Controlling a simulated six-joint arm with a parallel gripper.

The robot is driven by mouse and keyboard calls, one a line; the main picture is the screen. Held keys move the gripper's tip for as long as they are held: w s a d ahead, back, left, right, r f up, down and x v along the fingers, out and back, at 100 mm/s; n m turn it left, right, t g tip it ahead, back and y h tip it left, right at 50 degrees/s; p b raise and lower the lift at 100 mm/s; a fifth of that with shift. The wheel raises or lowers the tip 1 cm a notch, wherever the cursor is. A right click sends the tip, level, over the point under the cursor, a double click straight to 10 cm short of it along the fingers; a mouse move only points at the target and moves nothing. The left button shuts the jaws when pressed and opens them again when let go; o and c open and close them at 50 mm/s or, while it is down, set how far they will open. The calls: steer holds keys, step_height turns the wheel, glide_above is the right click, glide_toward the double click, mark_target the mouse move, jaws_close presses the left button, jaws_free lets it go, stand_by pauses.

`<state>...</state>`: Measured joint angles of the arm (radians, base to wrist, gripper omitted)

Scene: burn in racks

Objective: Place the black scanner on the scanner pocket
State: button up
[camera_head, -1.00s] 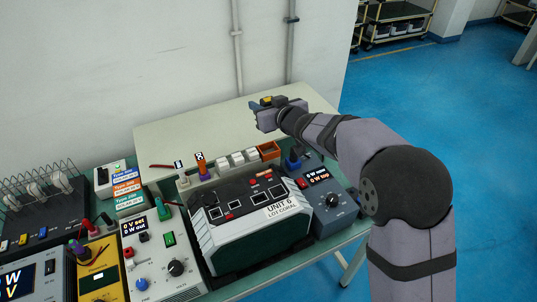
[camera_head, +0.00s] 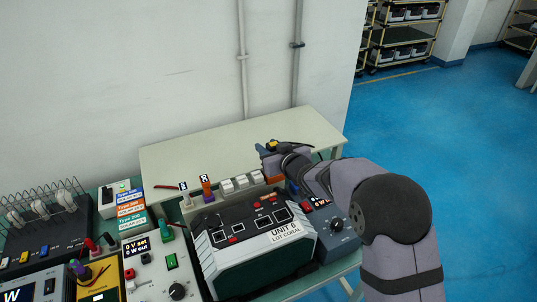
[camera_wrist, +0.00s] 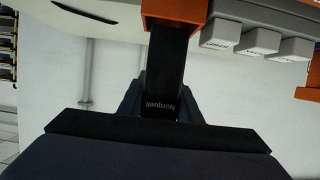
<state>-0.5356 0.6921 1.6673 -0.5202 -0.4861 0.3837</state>
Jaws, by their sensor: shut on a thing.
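The black scanner (camera_wrist: 163,82) is between the dark blue fingers of my gripper (camera_wrist: 160,103), which is shut on it. In the head view my gripper (camera_head: 264,153) is above the back of the bench, just over the orange pocket (camera_head: 273,179). The black scanner (camera_head: 293,142) shows on top of the gripper there. My gripper and arm partly cover the pocket's surroundings.
White blocks (camera_head: 241,182) stand in a row left of the pocket. The Unit 6 device (camera_head: 255,250) and a grey-blue meter (camera_head: 337,235) are in front. The pale bench top (camera_head: 210,150) behind is clear.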

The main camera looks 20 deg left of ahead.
steer(key=shift+f+p, duration=0.3)
steer(key=shift+f, duration=1.15)
steer(key=shift+f, duration=0.2)
steer(key=o, duration=1.2)
steer(key=shift+c, duration=0.2)
steer(key=shift+r, duration=0.1)
steer(key=shift+b+v, duration=1.5)
steer(key=shift+v, duration=4.55)
